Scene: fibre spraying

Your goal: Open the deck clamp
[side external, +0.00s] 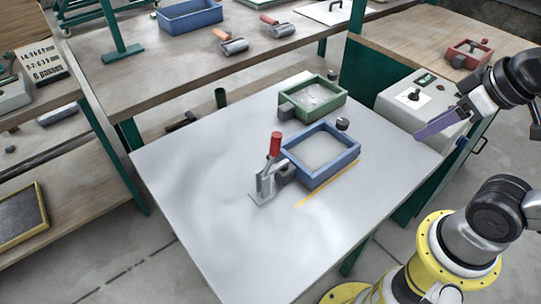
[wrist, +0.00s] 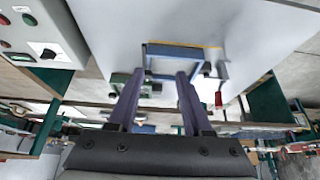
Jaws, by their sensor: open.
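The deck clamp (side external: 264,185) is a grey metal toggle clamp on the light table, at the left side of a blue frame (side external: 330,174). Its red handle (side external: 274,145) stands nearly upright. A dark block at the clamp touches or nearly touches the frame; I cannot tell which. In the wrist view, the red handle (wrist: 218,100) is right of my fingers and the blue frame (wrist: 180,49) is beyond their tips. My gripper (side external: 424,133) has purple fingers, open and empty, above the table's right side, well away from the clamp. It also shows in the wrist view (wrist: 160,72).
A green frame (side external: 332,102) sits behind the blue one, with a small dark knob (side external: 342,123) nearby. A yellow line (side external: 318,188) marks the table in front. A grey control box (side external: 420,98) stands right. The table's (side external: 215,220) left and front are clear.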

